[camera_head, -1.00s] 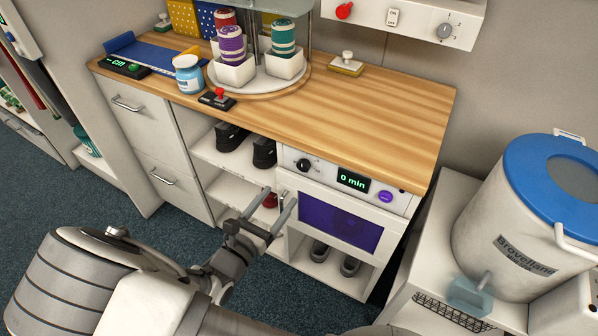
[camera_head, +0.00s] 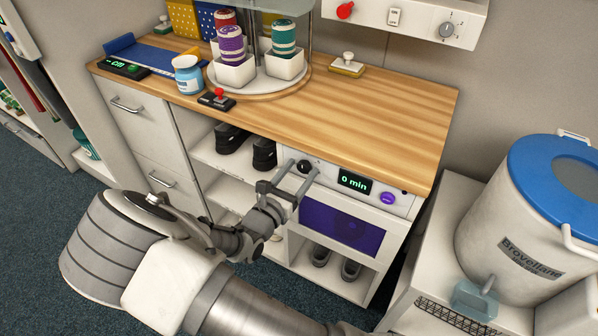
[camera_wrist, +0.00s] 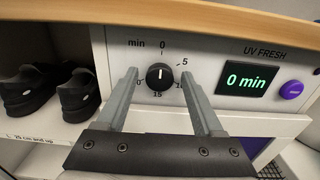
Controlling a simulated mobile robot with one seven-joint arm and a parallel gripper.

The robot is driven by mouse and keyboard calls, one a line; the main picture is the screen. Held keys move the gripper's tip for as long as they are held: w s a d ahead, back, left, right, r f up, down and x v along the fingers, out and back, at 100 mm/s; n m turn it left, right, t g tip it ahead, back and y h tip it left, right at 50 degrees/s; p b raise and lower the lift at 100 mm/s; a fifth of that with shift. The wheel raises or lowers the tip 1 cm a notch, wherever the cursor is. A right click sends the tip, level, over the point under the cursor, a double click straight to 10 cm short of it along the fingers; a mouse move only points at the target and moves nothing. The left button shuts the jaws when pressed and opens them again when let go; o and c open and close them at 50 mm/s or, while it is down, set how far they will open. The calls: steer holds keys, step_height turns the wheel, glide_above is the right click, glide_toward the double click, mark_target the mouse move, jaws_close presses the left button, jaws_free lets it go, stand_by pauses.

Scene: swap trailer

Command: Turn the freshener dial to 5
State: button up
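The freshener dial (camera_wrist: 159,76) is a round black knob on the white panel in the wrist view, with its white pointer mark upright near the printed 0. A 5 is printed to its upper right. In the head view the dial (camera_head: 305,167) is partly behind a finger. My gripper (camera_wrist: 162,85) is open and empty, its fingers on either side of the dial but apart from it. My gripper also shows in the head view (camera_head: 301,174). The display (camera_wrist: 246,79) reads "0 min".
A purple button (camera_wrist: 292,90) sits right of the display. The wooden counter edge (camera_wrist: 200,18) overhangs the panel. Black shoes (camera_wrist: 52,92) stand in the open shelf to the left. The freshener's purple window (camera_head: 341,228) is below the panel.

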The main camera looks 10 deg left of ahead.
jaws_close()
steer(key=shift+m, duration=0.3)
steer(key=m, duration=0.5)
steer(key=shift+d, duration=0.1)
steer(key=m+b, duration=0.2)
steer(key=m, duration=0.4)
steer(key=shift+f+b, duration=0.1)
steer(key=shift+b, duration=0.2)
stand_by(0.5)
steer(key=shift+o, duration=0.9)
jaws_free()
steer(key=shift+s, duration=0.15)
